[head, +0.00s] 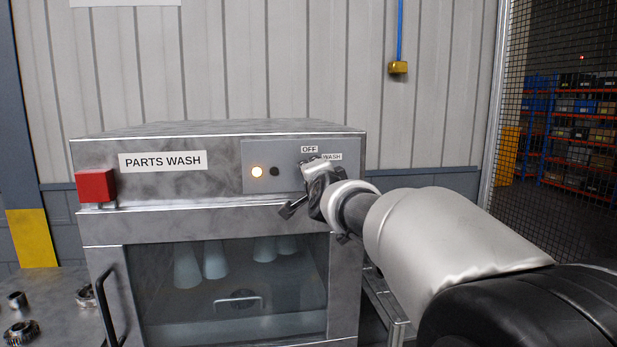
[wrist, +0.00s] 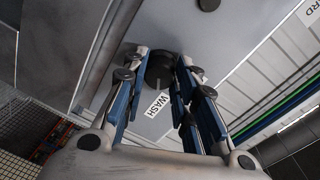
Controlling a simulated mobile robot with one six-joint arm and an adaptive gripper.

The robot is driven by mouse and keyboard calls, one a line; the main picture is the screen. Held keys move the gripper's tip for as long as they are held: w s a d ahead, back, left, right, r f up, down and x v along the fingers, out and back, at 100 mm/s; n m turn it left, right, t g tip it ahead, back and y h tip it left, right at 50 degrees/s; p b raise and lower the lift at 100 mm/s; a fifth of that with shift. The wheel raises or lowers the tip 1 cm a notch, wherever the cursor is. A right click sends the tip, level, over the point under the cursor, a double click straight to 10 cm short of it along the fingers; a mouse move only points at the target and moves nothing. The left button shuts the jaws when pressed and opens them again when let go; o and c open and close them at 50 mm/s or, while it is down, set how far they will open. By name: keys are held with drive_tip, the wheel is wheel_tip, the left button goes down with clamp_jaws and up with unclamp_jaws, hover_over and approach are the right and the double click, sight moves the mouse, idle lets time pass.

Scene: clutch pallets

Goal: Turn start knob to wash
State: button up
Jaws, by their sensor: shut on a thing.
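The parts washer (head: 220,220) is a grey metal cabinet with a "PARTS WASH" label. Its control panel (head: 285,150) has an OFF label (head: 309,149) and a WASH label (head: 332,156) to the right. The start knob (wrist: 160,72) is dark and round in the wrist view, with the WASH label (wrist: 158,105) beside it. My gripper (wrist: 160,66) has one finger on each side of the knob and is shut on it. In the head view my gripper (head: 312,178) hides the knob. I cannot tell where the knob points.
A red box (head: 96,186) sits at the washer's left corner. Metal parts (head: 21,331) lie on a bench at left. The glass door (head: 235,285) is closed below.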

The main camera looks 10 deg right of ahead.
drive_tip(key=shift+r, duration=0.1)
drive_tip(key=o, duration=1.1)
drive_tip(key=s, duration=1.2)
drive_tip(key=shift+a+r, duration=0.2)
drive_tip(key=shift+r, duration=0.05)
